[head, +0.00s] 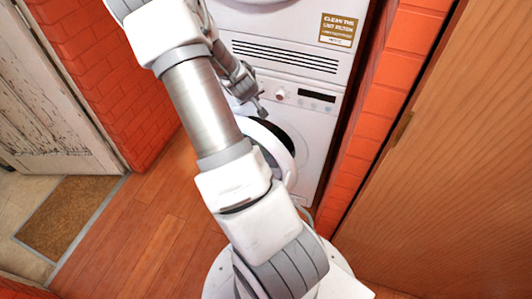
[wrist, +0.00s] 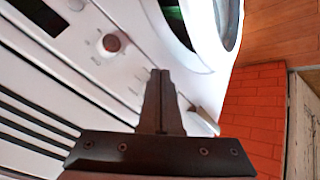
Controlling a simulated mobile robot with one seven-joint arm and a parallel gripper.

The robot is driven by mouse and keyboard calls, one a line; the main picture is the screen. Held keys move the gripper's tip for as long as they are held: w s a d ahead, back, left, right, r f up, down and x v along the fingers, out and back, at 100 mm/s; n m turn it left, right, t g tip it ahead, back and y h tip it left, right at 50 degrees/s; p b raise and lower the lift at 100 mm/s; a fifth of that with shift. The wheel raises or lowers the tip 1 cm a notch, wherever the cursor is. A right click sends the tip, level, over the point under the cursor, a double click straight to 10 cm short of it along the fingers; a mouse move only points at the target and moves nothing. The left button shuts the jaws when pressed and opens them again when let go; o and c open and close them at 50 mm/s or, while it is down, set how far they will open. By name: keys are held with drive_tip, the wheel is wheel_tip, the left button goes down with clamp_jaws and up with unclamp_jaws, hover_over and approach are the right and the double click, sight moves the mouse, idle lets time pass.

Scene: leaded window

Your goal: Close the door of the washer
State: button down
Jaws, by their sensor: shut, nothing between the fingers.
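The white washer (head: 314,135) stands below a second white appliance in the head view. Its round door (head: 285,139) appears to stand ajar, with a dark gap showing, and my arm hides much of it. In the wrist view the washer's front panel (wrist: 75,35) has a dark red-brown knob (wrist: 112,43), and the curved door rim (wrist: 228,22) is at the upper right. My gripper (head: 263,115) is shut and empty, in front of the washer near the door's upper edge. Its fingers (wrist: 160,73) point toward the washer front in the wrist view; contact cannot be told.
The stacked appliance (head: 290,30) has a vent grille and a label. An orange brick wall (head: 362,135) and a wooden panel (head: 455,150) stand close on the right. Wooden floor (head: 140,220) lies open to the left, with a brown mat (head: 70,215) by a worn white door (head: 45,90).

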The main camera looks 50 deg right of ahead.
sight(267, 150)
drive_tip(key=s+a+f+m+g+y+b, duration=0.25)
drive_tip(key=s+a+f+m+b, duration=0.25)
drive_tip(key=s+a+f+m, duration=0.6)
drive_tip(key=shift+m+g, duration=0.45)
drive_tip(key=shift+m, duration=0.05)
drive_tip(key=shift+w+d+f+b, duration=0.6)
drive_tip(key=shift+d+f+b, duration=0.45)
drive_tip(key=shift+d, duration=0.4)
drive_tip(key=shift+w+d+f+b, duration=0.6)
drive_tip(key=shift+d+f+b, duration=0.3)
drive_tip(key=shift+d+f, duration=0.4)
drive_tip(key=shift+w+d+f+b, duration=0.6)
drive_tip(key=shift+d+f+b, duration=0.4)
drive_tip(key=shift+d, duration=0.55)
drive_tip(key=shift+d, duration=0.1)
drive_tip(key=w+d, duration=0.1)
drive_tip(key=d, duration=0.8)
drive_tip(key=shift+b, duration=0.35)
